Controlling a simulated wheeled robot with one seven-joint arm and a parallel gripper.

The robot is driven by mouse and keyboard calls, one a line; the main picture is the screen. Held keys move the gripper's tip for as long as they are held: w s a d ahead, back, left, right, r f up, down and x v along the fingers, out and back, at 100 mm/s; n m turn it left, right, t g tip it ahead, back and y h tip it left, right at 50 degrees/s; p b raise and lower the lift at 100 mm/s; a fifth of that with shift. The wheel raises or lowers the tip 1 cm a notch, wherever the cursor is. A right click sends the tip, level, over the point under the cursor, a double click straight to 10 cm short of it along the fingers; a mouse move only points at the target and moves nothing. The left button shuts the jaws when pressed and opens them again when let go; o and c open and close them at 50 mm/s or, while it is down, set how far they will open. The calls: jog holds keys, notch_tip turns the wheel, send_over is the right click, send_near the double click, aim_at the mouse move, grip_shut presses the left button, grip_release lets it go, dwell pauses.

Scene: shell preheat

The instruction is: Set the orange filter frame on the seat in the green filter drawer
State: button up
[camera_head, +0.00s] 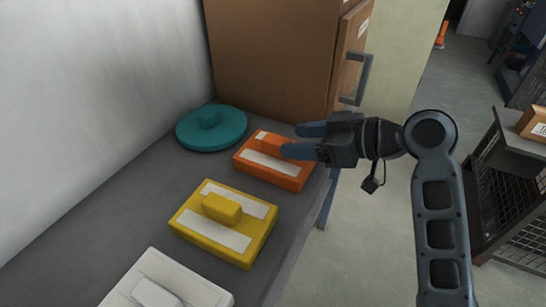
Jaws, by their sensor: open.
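The orange filter frame (270,172) lies flat on the grey bench, a low block with pale strips and a raised grip on top. My gripper (298,140) comes in from the right with its two blue fingers apart. The fingers point left over the frame's right part, and the near fingertip hides part of its grip. I cannot tell how high the fingers are above it, and nothing shows between them. No green filter drawer is in view.
A teal round lid (212,128) lies behind the frame, and a yellow block (223,222) and a white block (165,285) lie in front. A brown cabinet (270,60) with a grey handle (357,80) stands at the back. The grey bench (130,207) has bare room along the wall.

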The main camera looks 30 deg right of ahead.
aim_at(282, 142)
jog(key=x, duration=0.6)
jog(key=shift+d+f, duration=0.1)
jog(key=shift+f, duration=0.1)
grip_shut()
dwell(0.3)
